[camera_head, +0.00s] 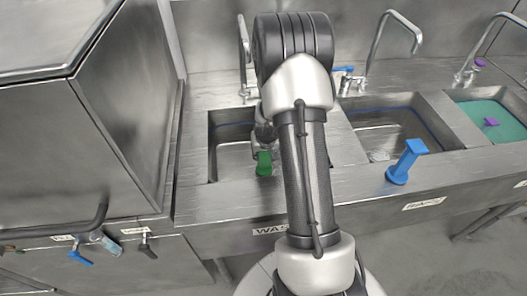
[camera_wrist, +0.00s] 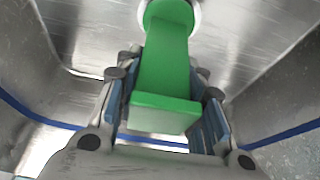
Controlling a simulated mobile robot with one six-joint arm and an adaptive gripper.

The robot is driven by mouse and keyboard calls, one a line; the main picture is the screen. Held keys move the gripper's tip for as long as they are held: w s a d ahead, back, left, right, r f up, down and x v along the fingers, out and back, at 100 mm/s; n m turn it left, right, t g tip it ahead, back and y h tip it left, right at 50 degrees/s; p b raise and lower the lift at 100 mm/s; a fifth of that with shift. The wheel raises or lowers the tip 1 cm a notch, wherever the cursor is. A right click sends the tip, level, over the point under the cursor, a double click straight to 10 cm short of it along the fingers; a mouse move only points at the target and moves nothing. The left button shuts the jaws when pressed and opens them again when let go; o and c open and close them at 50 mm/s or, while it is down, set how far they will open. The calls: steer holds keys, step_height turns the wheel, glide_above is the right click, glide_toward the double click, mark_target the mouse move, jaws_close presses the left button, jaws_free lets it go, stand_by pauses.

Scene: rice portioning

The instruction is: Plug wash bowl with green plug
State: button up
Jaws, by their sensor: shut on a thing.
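The wash bowl (camera_head: 228,160) is the left sink, with a "WASH" label (camera_head: 270,230) on the counter front below it. My gripper (camera_head: 264,140) reaches down into this bowl. It is shut on the green plug (camera_head: 264,164), which hangs below the fingers. In the wrist view, the green plug (camera_wrist: 166,68) sits between the two finger pads of my gripper (camera_wrist: 164,82). Its round far end is at the pale metal ring of the drain (camera_wrist: 196,14). I cannot tell whether it is seated or just above. My arm covers the bowl's right part.
A blue plug (camera_head: 406,160) stands on the front ledge of the middle sink (camera_head: 385,140). A purple plug (camera_head: 491,122) is in the right sink, which holds green liquid (camera_head: 505,130). Taps (camera_head: 350,82) stand behind the sinks. A large steel unit (camera_head: 120,120) stands at left.

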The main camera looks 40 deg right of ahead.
steer(key=o, duration=1.4)
steer(key=shift+r, duration=0.1)
step_height(320, 180, up, 20)
steer(key=p, duration=2)
